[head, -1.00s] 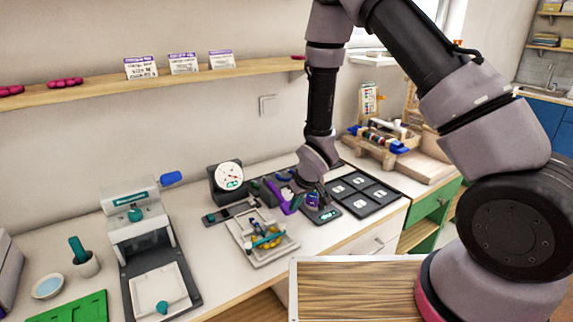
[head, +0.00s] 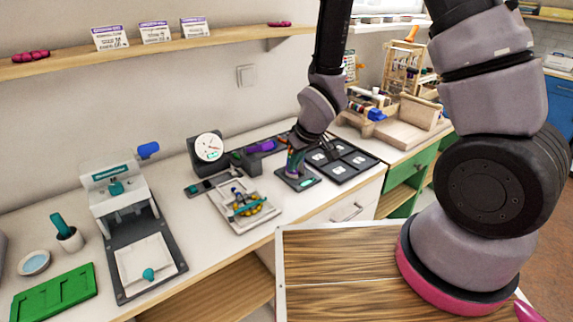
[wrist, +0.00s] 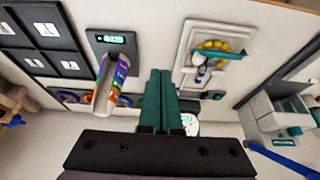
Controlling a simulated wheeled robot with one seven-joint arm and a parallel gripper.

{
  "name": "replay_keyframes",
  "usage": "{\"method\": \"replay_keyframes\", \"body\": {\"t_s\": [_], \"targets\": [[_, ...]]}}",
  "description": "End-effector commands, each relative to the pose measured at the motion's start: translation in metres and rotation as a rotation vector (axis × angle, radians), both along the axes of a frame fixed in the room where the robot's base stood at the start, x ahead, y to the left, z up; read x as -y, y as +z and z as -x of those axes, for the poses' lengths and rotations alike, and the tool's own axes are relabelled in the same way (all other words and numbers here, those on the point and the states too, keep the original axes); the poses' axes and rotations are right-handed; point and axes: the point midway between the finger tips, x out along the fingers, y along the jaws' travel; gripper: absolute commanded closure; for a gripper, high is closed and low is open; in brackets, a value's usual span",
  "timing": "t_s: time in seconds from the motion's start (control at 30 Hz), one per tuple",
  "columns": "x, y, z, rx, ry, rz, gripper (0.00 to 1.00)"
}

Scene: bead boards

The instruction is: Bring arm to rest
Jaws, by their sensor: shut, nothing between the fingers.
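My gripper (wrist: 161,85) is shut and empty; its two dark green fingers lie together in the wrist view. In the head view my arm reaches down over the bench, and its wrist hides most of the fingers. A striped tube in purple, green and orange (wrist: 112,85) stands on a small dark scale (wrist: 111,40) with a lit display, left of my fingers in the wrist view. The scale also shows in the head view (head: 299,182), just below my wrist. A purple piece (head: 262,147) lies in the dark rack behind.
A white tray with beads (head: 226,215) lies left of the scale. Dark square plates (head: 345,178) lie right of it. A dial gauge (head: 208,147), a press (head: 115,190) and a green board (head: 55,290) stand left. A shelf (head: 150,47) runs along the wall.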

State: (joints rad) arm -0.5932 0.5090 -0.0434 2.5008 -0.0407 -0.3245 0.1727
Motion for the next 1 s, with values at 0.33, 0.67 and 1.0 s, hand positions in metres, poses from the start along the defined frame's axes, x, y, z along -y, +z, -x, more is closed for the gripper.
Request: {"method": "replay_keyframes", "body": {"t_s": [0.33,0.67,1.0], "targets": [[0.003,0.003,0.004,0.001,0.0,-0.001,1.0],[0.027,0.055,-0.017,0.025,-0.121,-0.025,1.0],[0.11,0.197,-0.02,0.05,-0.461,-0.126,1.0]]}}
